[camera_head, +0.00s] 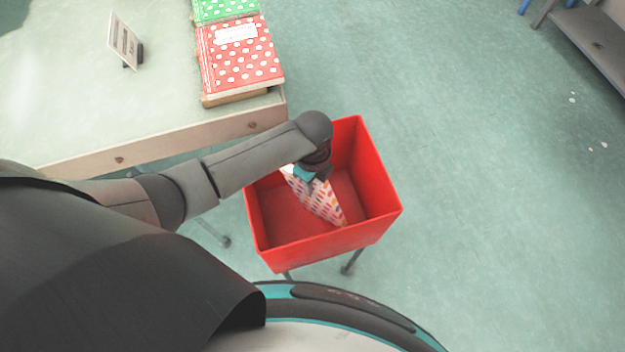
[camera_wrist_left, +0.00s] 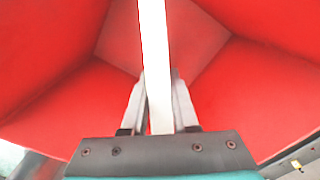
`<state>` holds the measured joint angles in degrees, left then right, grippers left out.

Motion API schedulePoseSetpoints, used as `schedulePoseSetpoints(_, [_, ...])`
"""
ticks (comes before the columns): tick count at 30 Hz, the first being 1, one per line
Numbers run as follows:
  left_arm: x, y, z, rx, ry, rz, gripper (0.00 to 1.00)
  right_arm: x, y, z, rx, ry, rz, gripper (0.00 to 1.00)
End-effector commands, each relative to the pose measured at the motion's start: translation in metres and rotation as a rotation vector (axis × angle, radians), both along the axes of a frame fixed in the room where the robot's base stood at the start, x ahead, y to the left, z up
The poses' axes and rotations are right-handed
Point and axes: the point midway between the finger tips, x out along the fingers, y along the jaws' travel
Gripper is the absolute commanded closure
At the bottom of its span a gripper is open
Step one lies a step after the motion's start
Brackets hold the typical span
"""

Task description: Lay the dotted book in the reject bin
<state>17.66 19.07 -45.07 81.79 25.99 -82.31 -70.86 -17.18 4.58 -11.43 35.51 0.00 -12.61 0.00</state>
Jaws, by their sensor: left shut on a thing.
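The dotted book (camera_head: 318,198) is white with coloured dots and hangs tilted inside the red reject bin (camera_head: 374,187). My left gripper (camera_head: 312,174) reaches down into the bin from above and is shut on the book. In the left wrist view the book (camera_wrist_left: 155,60) shows edge-on as a white strip between the two fingers (camera_wrist_left: 158,105), with the bin's red walls (camera_wrist_left: 50,50) around it. I cannot tell whether the book's lower end touches the bin floor. My right gripper is not in view.
A pale table (camera_head: 75,110) stands at the upper left. On it are a red book with white dots (camera_head: 240,60), a green dotted book (camera_head: 225,10) and a small sign (camera_head: 123,42). The bin stands on legs close to my base. Open floor (camera_head: 480,180) lies to the right.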

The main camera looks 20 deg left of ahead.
Motion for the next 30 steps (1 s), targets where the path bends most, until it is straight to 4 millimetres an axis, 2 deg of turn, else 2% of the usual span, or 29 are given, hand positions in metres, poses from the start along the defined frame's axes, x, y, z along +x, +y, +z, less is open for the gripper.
schedulePoseSetpoints(7, [0.001,-0.0006,0.0009,-0.001,-0.003,0.0,1.0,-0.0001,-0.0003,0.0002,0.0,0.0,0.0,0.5])
schedulePoseSetpoints(8, [0.001,-0.0006,0.0009,-0.001,-0.003,0.0,0.69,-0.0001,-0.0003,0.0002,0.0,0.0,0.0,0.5])
schedulePoseSetpoints(9, [0.001,-0.0006,0.0009,-0.001,-0.003,0.0,0.65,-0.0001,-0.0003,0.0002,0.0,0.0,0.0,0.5])
schedulePoseSetpoints(16, [0.0003,-0.0005,0.0004,-0.001,-0.001,0.0,0.39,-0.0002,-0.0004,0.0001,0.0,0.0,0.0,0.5])
schedulePoseSetpoints(22, [-0.0007,0.0004,-0.0006,0.002,0.002,0.0,0.37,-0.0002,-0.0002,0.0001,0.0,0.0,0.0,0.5])
schedulePoseSetpoints(30, [-0.0004,0.0004,-0.0003,0.001,0.001,0.0,0.06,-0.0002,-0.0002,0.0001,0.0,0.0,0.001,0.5])
